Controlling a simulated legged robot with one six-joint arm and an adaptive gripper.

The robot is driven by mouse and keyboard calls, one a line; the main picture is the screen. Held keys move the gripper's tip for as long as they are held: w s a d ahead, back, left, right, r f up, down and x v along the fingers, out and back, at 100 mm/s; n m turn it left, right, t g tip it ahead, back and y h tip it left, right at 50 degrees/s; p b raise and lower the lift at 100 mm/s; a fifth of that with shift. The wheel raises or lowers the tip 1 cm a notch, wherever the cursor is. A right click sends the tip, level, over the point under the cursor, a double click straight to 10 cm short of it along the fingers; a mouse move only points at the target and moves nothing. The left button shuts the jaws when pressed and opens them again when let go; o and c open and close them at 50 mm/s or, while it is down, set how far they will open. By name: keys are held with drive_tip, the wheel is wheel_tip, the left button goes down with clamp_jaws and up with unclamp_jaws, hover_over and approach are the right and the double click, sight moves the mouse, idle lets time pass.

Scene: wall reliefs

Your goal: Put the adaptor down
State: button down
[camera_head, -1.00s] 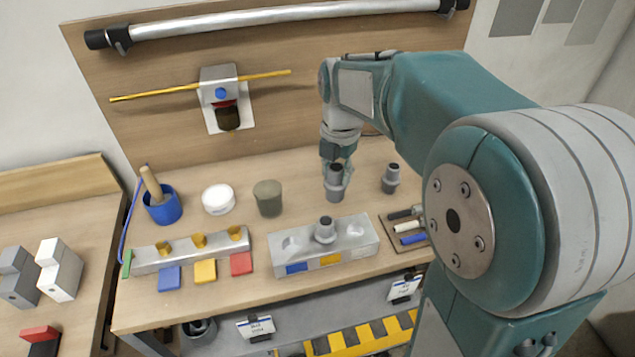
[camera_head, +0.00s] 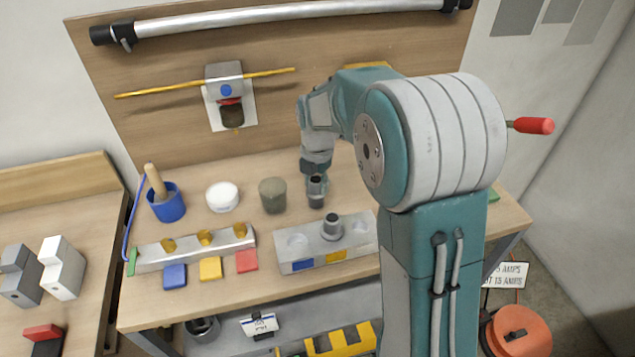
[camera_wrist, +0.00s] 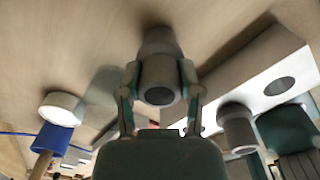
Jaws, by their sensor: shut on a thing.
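My gripper (camera_head: 316,178) is shut on a grey, stepped cylindrical adaptor (camera_head: 316,193). In the wrist view the adaptor (camera_wrist: 160,78) sits between the two fingers (camera_wrist: 160,92), its round end facing the camera. The adaptor is upright, low over the wooden bench or on it; I cannot tell if it touches. It is behind the silver block (camera_head: 300,255), apart from it. A second grey adaptor (camera_head: 332,226) stands on that block, and shows in the wrist view (camera_wrist: 238,130).
A dark olive cylinder (camera_head: 272,195) stands just left of my gripper, then a white round tub (camera_head: 221,197) and a blue cup (camera_head: 168,205). A silver strip with yellow pieces (camera_head: 195,248) lies front left. My arm hides the bench's right side.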

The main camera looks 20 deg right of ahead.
drive_tip(key=shift+a, duration=0.2)
drive_tip(key=c, duration=0.6)
unclamp_jaws()
drive_tip(key=shift+a+f, duration=0.1)
drive_tip(key=o, duration=0.3)
drive_tip(key=shift+o, duration=0.2)
drive_tip(key=shift+d, duration=0.7)
drive_tip(key=shift+a, duration=0.15)
wheel_tip(320, 180, up, 12)
drive_tip(key=shift+f, duration=0.2)
drive_tip(key=shift+a+r, duration=0.15)
drive_tip(key=shift+r, duration=0.15)
drive_tip(key=shift+s, duration=0.15)
